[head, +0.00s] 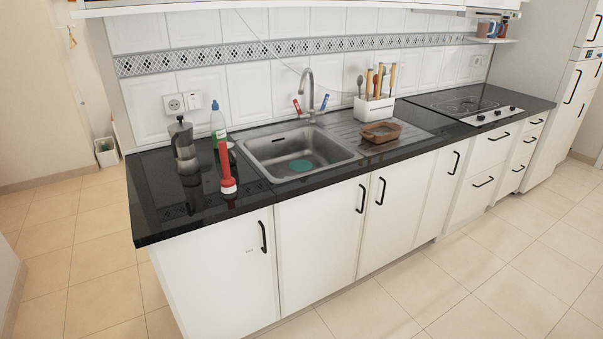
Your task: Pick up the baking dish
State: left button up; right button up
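The brown baking dish (380,132) is a small rectangular dish with handle-like ends. It sits on the ribbed metal drainboard to the right of the sink, in front of the white utensil holder. It looks upright, and its inside seems empty. Neither of my grippers shows in the head view, so nothing is seen touching the dish.
The sink (300,153) with its tap (309,95) lies left of the dish. A utensil holder (373,110) stands close behind it, and a hob (463,103) lies to the right. The tiled floor (440,285) in front is clear.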

aim_at(379, 133)
jog(key=i+l+u, duration=0.25)
jog(key=i+l, duration=0.4)
jog(key=l, duration=0.15)
jog(key=i+l+u, duration=0.25)
jog(key=l+u, duration=0.15)
jog(key=l, duration=0.55)
jog(key=i+l+u, duration=0.1)
jog(key=l+u, duration=0.25)
jog(key=l, duration=0.6)
jog(key=l+u, duration=0.4)
jog(key=l, duration=0.6)
